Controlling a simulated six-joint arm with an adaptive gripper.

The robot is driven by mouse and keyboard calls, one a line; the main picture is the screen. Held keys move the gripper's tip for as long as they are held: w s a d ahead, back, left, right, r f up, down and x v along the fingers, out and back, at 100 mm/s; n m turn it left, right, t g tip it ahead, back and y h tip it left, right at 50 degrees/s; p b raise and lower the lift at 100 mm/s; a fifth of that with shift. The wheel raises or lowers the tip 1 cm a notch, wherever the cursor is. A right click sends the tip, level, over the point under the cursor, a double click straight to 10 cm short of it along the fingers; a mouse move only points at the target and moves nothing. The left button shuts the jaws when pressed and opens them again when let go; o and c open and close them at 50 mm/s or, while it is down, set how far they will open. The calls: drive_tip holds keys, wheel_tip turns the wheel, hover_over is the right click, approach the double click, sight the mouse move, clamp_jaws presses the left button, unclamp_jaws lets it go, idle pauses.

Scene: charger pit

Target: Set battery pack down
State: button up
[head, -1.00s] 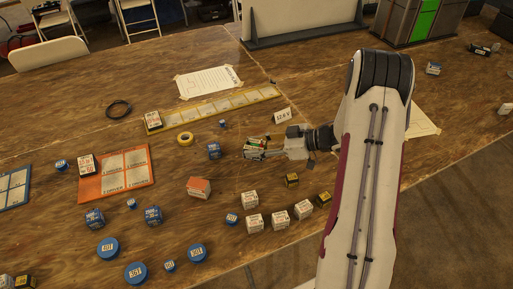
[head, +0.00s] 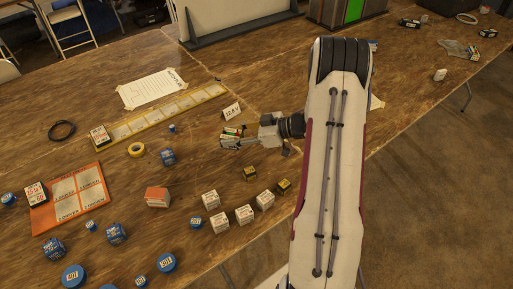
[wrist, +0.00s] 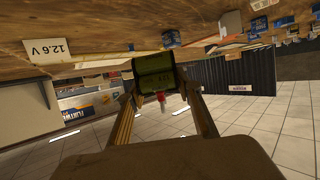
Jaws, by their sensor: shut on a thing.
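The battery pack (head: 232,132) is a small block with green, white and red-orange showing in the head view. In the wrist view the pack (wrist: 155,72) looks dark with olive-green cells, between the two fingers. My gripper (head: 228,142) is shut on it, low over the wooden table, just in front of the 12.6 V card (head: 232,112). The card also shows in the wrist view (wrist: 46,50), left of the pack. I cannot tell whether the pack touches the table.
A yellow-edged strip mat (head: 160,115) lies behind and left. An orange mat (head: 70,198) is at the left. A blue cube (head: 168,156), an orange-topped box (head: 157,197) and several white boxes stand nearby.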

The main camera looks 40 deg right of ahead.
drive_tip(key=d+m+t+h, duration=0.2)
drive_tip(key=d+m+h, duration=0.1)
drive_tip(key=d, duration=0.8)
drive_tip(key=shift+w+d+r+m+h, duration=0.15)
drive_tip(key=shift+w+d+m+h, duration=0.15)
drive_tip(key=shift+m+h, duration=0.15)
drive_tip(key=shift+a, duration=0.1)
drive_tip(key=shift+f, duration=3.15)
drive_tip(key=shift+f, duration=0.1)
drive_tip(key=shift+f, duration=1.75)
drive_tip(key=shift+f, duration=0.1)
